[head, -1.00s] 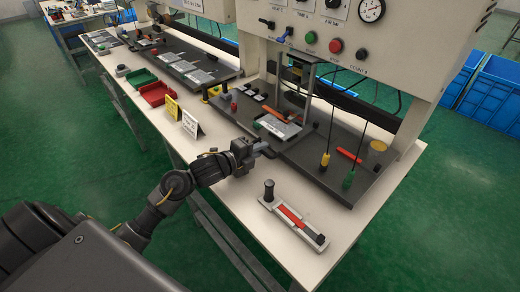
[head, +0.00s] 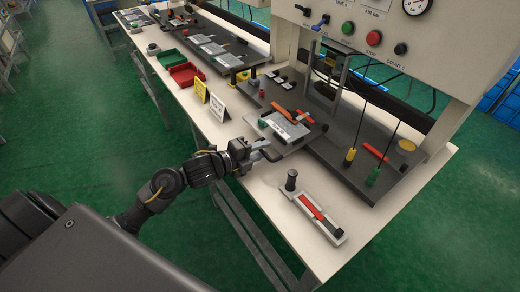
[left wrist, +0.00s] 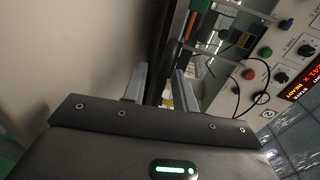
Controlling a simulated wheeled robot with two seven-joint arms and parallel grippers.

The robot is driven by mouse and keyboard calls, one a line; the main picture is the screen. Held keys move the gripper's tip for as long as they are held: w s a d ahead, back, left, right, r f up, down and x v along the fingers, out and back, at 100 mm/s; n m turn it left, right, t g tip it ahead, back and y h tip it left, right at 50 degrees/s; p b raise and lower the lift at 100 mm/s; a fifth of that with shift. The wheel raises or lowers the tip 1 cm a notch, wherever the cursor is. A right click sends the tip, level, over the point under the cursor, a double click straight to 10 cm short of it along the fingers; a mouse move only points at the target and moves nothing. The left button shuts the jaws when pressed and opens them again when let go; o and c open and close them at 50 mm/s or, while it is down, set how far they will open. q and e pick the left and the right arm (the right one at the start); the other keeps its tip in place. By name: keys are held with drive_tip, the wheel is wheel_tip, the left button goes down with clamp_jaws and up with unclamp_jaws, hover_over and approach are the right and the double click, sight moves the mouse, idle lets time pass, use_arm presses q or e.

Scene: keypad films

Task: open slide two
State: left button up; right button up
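My right gripper is not in view.
A fixture with a black knob and red strip (head: 318,214) lies on the bench right of my gripper. Yellow and white cards (head: 217,107) stand to the left, with a red bin (head: 187,75) beyond. The press panel (head: 385,35) with buttons overhangs the back.

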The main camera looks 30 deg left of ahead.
use_arm(q)
drive_tip(key=shift+s, duration=0.15)
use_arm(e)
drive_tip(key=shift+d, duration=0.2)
